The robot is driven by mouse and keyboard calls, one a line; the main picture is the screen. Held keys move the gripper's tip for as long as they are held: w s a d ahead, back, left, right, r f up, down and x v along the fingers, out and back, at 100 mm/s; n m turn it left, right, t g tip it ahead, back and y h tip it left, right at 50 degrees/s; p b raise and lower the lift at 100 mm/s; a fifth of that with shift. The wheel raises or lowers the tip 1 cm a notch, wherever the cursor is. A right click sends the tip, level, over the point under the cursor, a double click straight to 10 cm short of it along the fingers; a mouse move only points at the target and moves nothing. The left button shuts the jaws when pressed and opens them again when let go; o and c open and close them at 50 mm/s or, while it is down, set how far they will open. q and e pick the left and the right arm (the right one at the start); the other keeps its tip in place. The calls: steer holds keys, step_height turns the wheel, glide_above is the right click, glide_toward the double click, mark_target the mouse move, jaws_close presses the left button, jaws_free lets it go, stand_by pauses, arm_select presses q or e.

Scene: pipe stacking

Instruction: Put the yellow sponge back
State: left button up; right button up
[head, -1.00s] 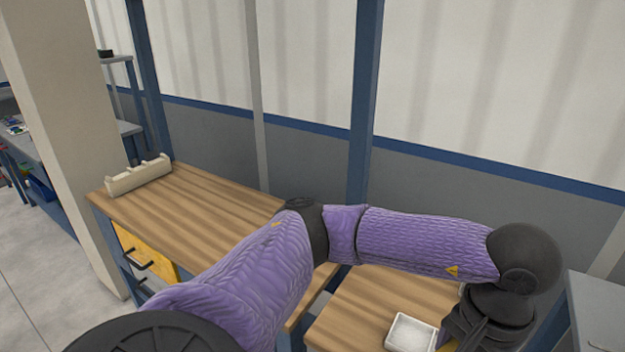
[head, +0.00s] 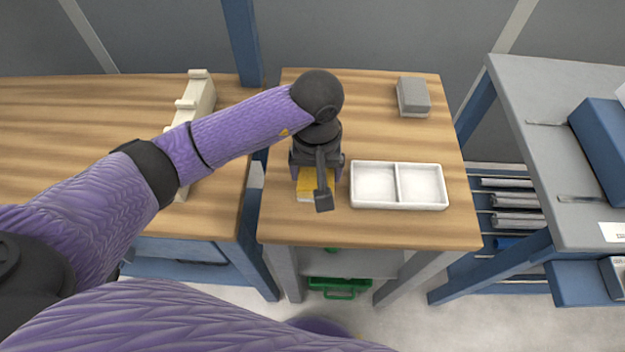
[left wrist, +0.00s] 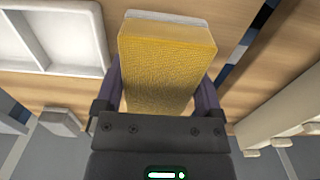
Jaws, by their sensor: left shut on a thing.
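The yellow sponge (head: 308,183) has a pale layer on its front side and sits in my left gripper (head: 318,185), left of the white tray, over or on the small wooden table. In the left wrist view the sponge (left wrist: 163,70) fills the space between the two fingers (left wrist: 160,92), which are shut on it. Whether the sponge touches the tabletop is hard to tell. The white tray (head: 394,206) has two empty compartments and lies to the right of the gripper. A grey sponge-like block (head: 413,96) lies at the table's back right. My right gripper is not seen.
The small wooden table (head: 360,232) has free room in front of and behind the tray. A longer wooden bench (head: 60,110) with a cream rack (head: 197,100) stands to the left. A grey table (head: 540,90) with a blue box stands to the right.

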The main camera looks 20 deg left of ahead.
mark_target(316, 184)
arm_select(q)
step_height(316, 184, down, 4)
steer(key=shift+f+b, duration=0.1)
steer(key=shift+b, duration=0.5)
